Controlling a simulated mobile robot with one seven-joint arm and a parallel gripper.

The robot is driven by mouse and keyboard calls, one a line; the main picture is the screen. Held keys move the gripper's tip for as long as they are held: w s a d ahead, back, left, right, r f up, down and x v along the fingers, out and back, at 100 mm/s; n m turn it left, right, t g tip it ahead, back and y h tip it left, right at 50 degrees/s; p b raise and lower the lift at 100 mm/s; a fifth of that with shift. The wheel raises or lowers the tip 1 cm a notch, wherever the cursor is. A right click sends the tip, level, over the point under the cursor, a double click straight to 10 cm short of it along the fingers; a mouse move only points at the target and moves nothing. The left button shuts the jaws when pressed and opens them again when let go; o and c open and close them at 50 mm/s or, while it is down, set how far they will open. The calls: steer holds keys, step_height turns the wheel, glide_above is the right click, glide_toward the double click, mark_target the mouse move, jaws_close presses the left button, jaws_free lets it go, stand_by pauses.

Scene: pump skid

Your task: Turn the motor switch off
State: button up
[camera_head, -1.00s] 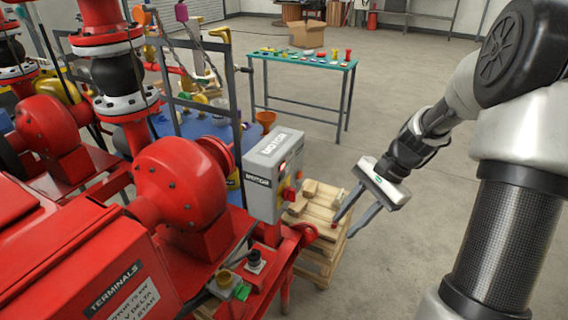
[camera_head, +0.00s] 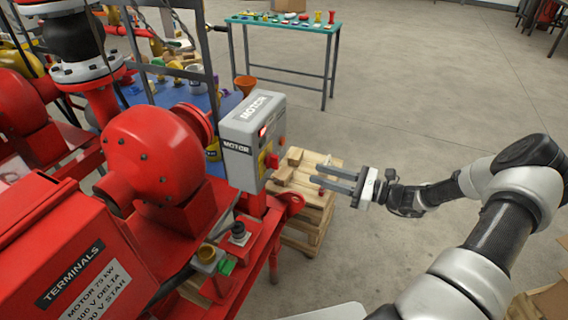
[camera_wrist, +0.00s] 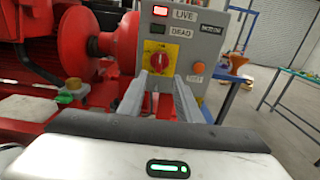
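The grey motor switch box (camera_head: 252,138) stands on the red pump skid. In the wrist view its front panel (camera_wrist: 207,48) faces me. It carries a red rotary handle on a yellow plate (camera_wrist: 160,57). Above it a red lamp beside the label LIVE (camera_wrist: 160,11) is lit, and the lamp beside DEAD (camera_wrist: 157,29) is dark. An orange button labelled TEST (camera_wrist: 197,68) is at the lower right. My gripper (camera_head: 314,181) points at the panel from the right, its fingers apart and empty. In the wrist view the fingertips (camera_wrist: 162,80) sit short of and below the handle.
A wooden pallet stack (camera_head: 312,205) stands below and behind the box. A red terminal box (camera_head: 62,250) and pump housing (camera_head: 155,155) are to the left. A green-topped table (camera_head: 285,24) with small parts stands behind.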

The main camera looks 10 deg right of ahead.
mark_target(278, 162)
steer(key=x, duration=1.2)
steer(key=shift+w+a, duration=0.1)
steer(key=shift+a, duration=0.1)
jaws_close()
